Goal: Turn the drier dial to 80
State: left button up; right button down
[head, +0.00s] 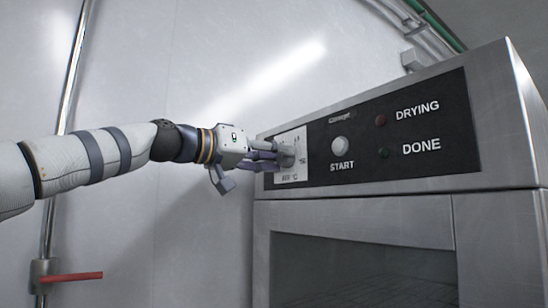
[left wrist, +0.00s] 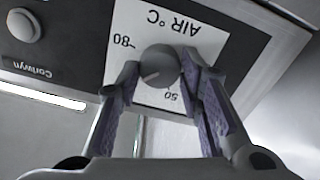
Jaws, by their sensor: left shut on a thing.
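The drier dial (left wrist: 159,64) is a round grey knob on a white scale plate (left wrist: 190,22) marked "AIR °C", with "80" and "50" readable upside down in the left wrist view. A faint pale mark shows on the knob's lower left side in that view; the exact setting is hard to tell. My left gripper (left wrist: 160,72) is shut on the dial, one purple-padded finger on each side. In the head view my left gripper (head: 277,157) reaches from the left and partly hides the dial (head: 288,157). My right gripper is not in view.
The drier (head: 350,212) is a steel cabinet with a black panel. A pipe with a red handle (head: 72,277) stands at the left wall.

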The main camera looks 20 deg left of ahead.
pick_arm(q)
jog(key=m, duration=0.6)
jog(key=shift+b, duration=0.3)
jog(key=m, duration=0.6)
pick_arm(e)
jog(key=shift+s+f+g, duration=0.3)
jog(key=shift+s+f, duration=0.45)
pick_arm(q)
jog(key=shift+r, duration=0.1)
jog(key=o, duration=1.2)
jog(key=shift+c, duration=0.2)
jog(key=v, duration=1.2)
